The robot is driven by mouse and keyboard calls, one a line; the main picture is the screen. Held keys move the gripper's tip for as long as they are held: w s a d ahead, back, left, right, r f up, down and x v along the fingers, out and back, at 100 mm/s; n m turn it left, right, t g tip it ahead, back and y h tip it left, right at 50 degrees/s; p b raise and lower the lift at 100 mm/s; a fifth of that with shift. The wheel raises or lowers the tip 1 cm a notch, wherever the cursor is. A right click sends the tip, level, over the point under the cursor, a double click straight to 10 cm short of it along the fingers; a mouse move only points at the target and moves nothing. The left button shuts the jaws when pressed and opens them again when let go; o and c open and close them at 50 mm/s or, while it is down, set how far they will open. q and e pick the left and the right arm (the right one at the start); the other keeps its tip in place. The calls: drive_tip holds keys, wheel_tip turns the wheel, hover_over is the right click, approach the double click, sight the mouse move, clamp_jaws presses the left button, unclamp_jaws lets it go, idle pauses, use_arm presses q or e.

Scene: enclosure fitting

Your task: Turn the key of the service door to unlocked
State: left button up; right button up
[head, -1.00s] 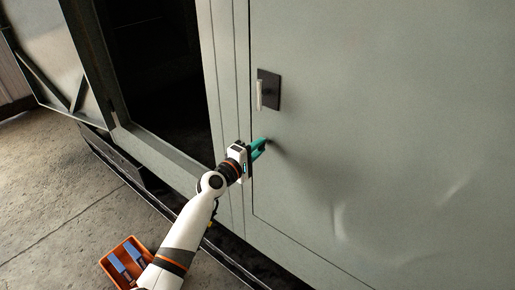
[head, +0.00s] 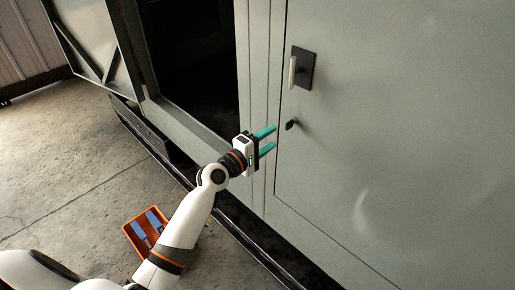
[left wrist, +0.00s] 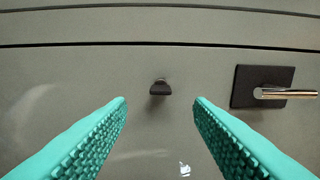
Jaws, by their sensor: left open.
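The service door (head: 400,140) is a grey-green panel, shut in its frame. The key (head: 291,125) is a small dark piece on the door below the handle; it also shows in the left wrist view (left wrist: 160,88), top centre between the fingertips. My left gripper (head: 268,140) has teal fingers, open and empty, a little to the left of the key in the head view. In the left wrist view the fingers (left wrist: 160,103) stand either side of the key's line, apart from it. My right gripper is in neither view.
A metal lever handle on a black plate (head: 305,62) sits above the key. At left is a dark open doorway (head: 190,65) with a swung-out door (head: 85,40). An orange bin (head: 133,238) with blue-handled items stands on the concrete floor.

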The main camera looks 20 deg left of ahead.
use_arm(q)
drive_tip(key=shift+b+v, duration=0.4)
drive_tip(key=shift+v, duration=1.85)
drive_tip(key=s+f+m+g+y+b, duration=0.1)
drive_tip(key=s+f+m+g+y, duration=0.25)
drive_tip(key=f, duration=1.55)
drive_tip(key=s+f+m+g+y+b, duration=0.15)
drive_tip(key=s+f+g, duration=0.4)
drive_tip(key=f, duration=1.35)
drive_tip(key=s+f+m+g, duration=0.2)
drive_tip(key=s+f+m, duration=0.1)
drive_tip(key=s+f, duration=0.6)
drive_tip(key=s+f+m+g, duration=0.1)
drive_tip(key=s+f+m, duration=0.2)
drive_tip(key=s+f, duration=0.65)
drive_tip(key=s+f+m+g, duration=0.2)
drive_tip(key=s+m, duration=0.1)
drive_tip(key=s, duration=0.7)
drive_tip(key=s+f+m+g+y, duration=0.1)
drive_tip(key=s+f+m+g, duration=0.1)
drive_tip(key=s, duration=0.9)
drive_tip(key=shift+s+d+f+m+b, duration=0.2)
drive_tip(key=shift+d+f+m+b, duration=0.05)
drive_tip(key=shift+d+m+b, duration=0.15)
